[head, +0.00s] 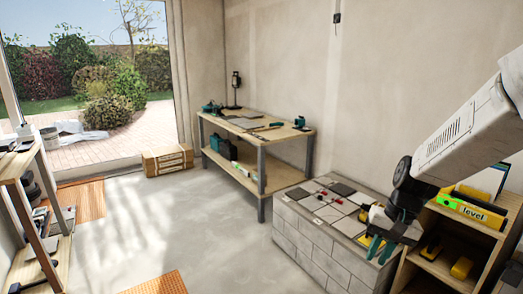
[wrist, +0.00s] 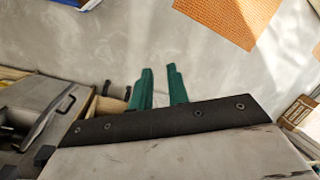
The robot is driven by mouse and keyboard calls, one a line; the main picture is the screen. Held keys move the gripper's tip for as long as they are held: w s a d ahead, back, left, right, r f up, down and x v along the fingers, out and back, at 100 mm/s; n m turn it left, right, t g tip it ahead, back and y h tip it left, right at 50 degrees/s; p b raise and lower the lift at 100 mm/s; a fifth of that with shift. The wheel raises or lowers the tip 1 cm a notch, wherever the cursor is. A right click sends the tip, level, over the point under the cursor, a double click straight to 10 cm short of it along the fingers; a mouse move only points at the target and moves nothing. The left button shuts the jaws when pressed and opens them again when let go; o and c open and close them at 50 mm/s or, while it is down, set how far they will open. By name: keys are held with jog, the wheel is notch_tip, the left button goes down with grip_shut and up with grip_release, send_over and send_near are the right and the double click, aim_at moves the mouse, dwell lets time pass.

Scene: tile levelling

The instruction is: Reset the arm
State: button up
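My gripper (head: 380,248) has two green fingers and hangs at the end of my arm at the right of the head view. It is in front of the right end of the tiled block (head: 305,240). In the wrist view the fingers of my gripper (wrist: 159,88) stand apart, with only grey floor showing between them. I see nothing held. My dark wrist and the white arm link above it hide part of the wall and the shelf.
Grey tiles with small red pieces lie on the block. A wooden shelf (head: 451,232) with a yellow level (head: 470,209) stands close right of my gripper. A workbench (head: 262,130) stands behind. The floor (head: 170,222) at centre left is mostly clear, with orange mats (head: 158,284).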

jog(key=s+a+r+n+t+h, duration=0.1)
jog(key=s+r+n, duration=0.1)
jog(key=s+r, duration=0.4)
jog(key=s+r+n+h, duration=0.1)
jog(key=s+r, duration=0.6)
jog(key=s, duration=1)
jog(key=shift+s+a+r+n+t+h, duration=0.15)
jog(key=shift+a+n+t+h, duration=0.2)
jog(key=shift+n+t+h, duration=0.05)
